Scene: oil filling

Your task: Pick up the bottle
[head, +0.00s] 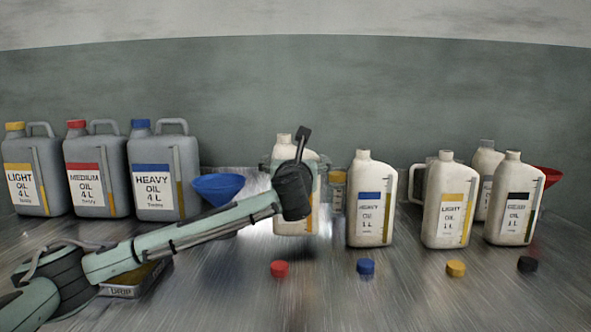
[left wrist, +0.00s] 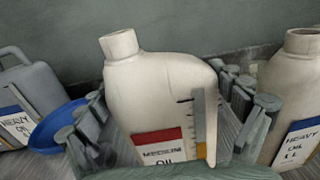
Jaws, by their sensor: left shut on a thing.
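The medium oil bottle (left wrist: 155,95) is cream with a red band on its label and an open neck. In the head view the bottle (head: 283,150) stands mostly behind my left wrist, so its label is hidden. My left gripper (left wrist: 165,125) has its fingers on both sides of the bottle's body and is shut on it. In the head view the gripper (head: 295,165) is partly hidden by the wrist. The bottle is upright; whether it touches the table is hard to tell. My right gripper is not in view.
Bottles of heavy oil (head: 371,205), light oil (head: 449,205) and another oil (head: 513,200) stand to the right. Large grey canisters (head: 163,175) and a blue funnel (head: 217,186) stand left. Red (head: 279,269), blue (head: 366,267), yellow (head: 456,268) and black (head: 527,264) caps lie in front.

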